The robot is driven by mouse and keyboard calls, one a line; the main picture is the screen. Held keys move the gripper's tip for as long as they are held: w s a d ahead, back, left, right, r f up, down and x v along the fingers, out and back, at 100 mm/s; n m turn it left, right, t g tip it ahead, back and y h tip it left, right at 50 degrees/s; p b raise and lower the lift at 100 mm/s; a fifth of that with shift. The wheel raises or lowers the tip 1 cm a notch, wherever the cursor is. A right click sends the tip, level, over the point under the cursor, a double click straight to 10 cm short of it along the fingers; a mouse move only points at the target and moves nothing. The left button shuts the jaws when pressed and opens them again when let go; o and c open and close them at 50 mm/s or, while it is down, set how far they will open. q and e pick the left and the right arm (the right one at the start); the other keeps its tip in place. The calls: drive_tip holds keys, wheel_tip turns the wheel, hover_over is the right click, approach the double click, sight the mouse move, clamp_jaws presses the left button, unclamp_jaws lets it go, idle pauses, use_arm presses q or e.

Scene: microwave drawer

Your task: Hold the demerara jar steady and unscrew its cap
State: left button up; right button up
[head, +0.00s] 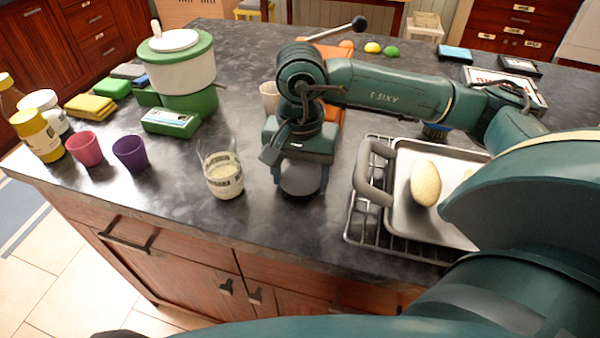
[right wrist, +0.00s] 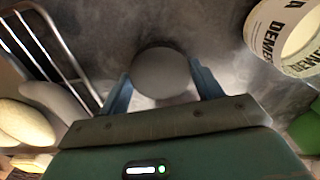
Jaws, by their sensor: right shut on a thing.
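The demerara jar (head: 224,178) is clear glass with a pale label and stands upright on the counter, its top open. In the right wrist view the jar (right wrist: 288,40) shows at the upper right with its label partly readable. My right gripper (head: 300,176) is just right of the jar, pointing down, shut on a round grey cap (head: 300,182). The cap also shows between the blue fingers in the right wrist view (right wrist: 162,73). The cap is apart from the jar, low over or on the counter; I cannot tell which. My left gripper is not in view.
A wire rack (head: 362,226) with a grey-handled tray (head: 400,192) holding a potato-like item (head: 425,183) stands right of my gripper. Purple (head: 130,153) and pink (head: 84,149) cups stand left of the jar. A green-and-white pot (head: 180,75) is behind. The counter before the jar is clear.

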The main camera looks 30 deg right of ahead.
sight(300, 179)
drive_tip(key=shift+f, duration=0.4)
drive_tip(key=o, duration=1.1)
drive_tip(key=shift+r, duration=0.1)
drive_tip(key=shift+r, duration=0.25)
wheel_tip(300, 179, up, 12)
drive_tip(key=shift+f, duration=0.15)
